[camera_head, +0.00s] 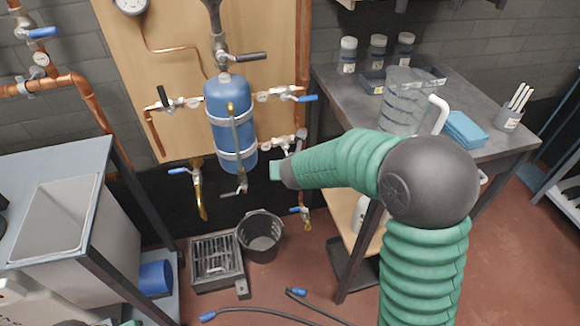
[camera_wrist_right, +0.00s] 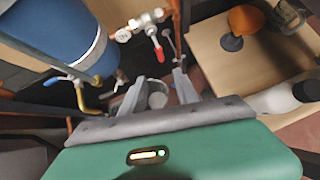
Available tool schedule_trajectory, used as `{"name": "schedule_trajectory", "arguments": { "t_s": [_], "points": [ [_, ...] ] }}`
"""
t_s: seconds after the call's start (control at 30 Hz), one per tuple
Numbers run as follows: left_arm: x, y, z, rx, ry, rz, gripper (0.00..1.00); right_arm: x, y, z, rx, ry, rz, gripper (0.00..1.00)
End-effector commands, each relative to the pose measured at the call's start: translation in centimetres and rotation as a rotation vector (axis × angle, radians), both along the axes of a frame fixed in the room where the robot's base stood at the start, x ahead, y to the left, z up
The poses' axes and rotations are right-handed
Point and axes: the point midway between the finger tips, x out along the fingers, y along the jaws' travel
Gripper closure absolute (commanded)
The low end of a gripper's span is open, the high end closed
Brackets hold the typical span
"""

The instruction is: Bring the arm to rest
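My right arm (camera_head: 425,270) rises from the lower right in the head view and bends left at a dark elbow. Its green forearm end (camera_head: 276,171) is just right of the blue tank (camera_head: 230,130); the fingers are hidden there. In the right wrist view my right gripper (camera_wrist_right: 160,80) has its two grey fingers apart with nothing held between them. The blue tank (camera_wrist_right: 55,35) is at upper left in that view, and a valve with a red handle (camera_wrist_right: 158,50) shows beyond the fingers. I cannot make out my left gripper in either view.
A workbench (camera_head: 470,85) with jars, a clear container (camera_head: 404,100) and blue cloths (camera_head: 465,129) stands right. A sink (camera_head: 60,220) is left. A black bucket (camera_head: 260,236) and a grated box (camera_head: 215,262) sit on the floor. Copper pipes and valves surround the tank.

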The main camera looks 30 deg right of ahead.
Motion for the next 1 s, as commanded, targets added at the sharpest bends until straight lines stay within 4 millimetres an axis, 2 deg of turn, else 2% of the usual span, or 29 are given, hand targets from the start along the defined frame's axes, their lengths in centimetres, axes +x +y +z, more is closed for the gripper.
{"name": "schedule_trajectory", "arguments": {
  "t_s": [0.27, 0.37, 0.47, 0.5, 0.6, 0.7, 0.87, 0.9, 0.97, 1.0],
  "points": [
    [0.0, 0.0, 0.0, 0.000, 0.000, 0.000, 0.64, 0.0, 0.2, 0.0, -0.016, 0.005, 0.026, 0.63],
    [0.0, 0.0, 0.0, 0.000, 0.000, 0.000, 0.64, -0.4, 1.9, 0.1, -0.156, 0.055, 0.249, 0.63],
    [0.0, 0.0, 0.0, 0.000, 0.000, 0.000, 0.64, -2.3, 5.6, -0.2, -0.469, 0.163, 0.743, 0.63],
    [0.0, 0.0, 0.0, 0.000, 0.000, 0.000, 0.64, -3.6, 7.2, -0.7, -0.620, 0.212, 0.984, 0.63],
    [0.0, 0.0, 0.0, 0.000, 0.000, 0.000, 0.64, -7.9, 10.2, -2.3, -0.959, 0.313, 1.545, 0.63],
    [0.0, 0.0, 0.0, 0.000, 0.000, 0.000, 0.64, -12.3, 11.5, -3.9, -1.224, 0.371, 2.014, 0.63],
    [0.0, 0.0, 0.0, 0.000, 0.000, 0.000, 0.64, -19.0, 11.6, -5.8, -1.539, 0.387, 2.669, 0.63],
    [0.0, 0.0, 0.0, 0.000, 0.000, 0.000, 0.64, -20.6, 11.3, -6.2, 1.476, -0.347, -2.604, 0.63],
    [0.0, 0.0, 0.0, 0.000, 0.000, 0.000, 0.64, -22.9, 10.6, -6.6, 1.331, -0.273, -2.415, 0.63],
    [0.0, 0.0, 2.4, 0.000, 0.002, 0.000, 0.64, -23.1, 10.5, -4.3, 1.312, -0.263, -2.387, 0.63]
  ]
}}
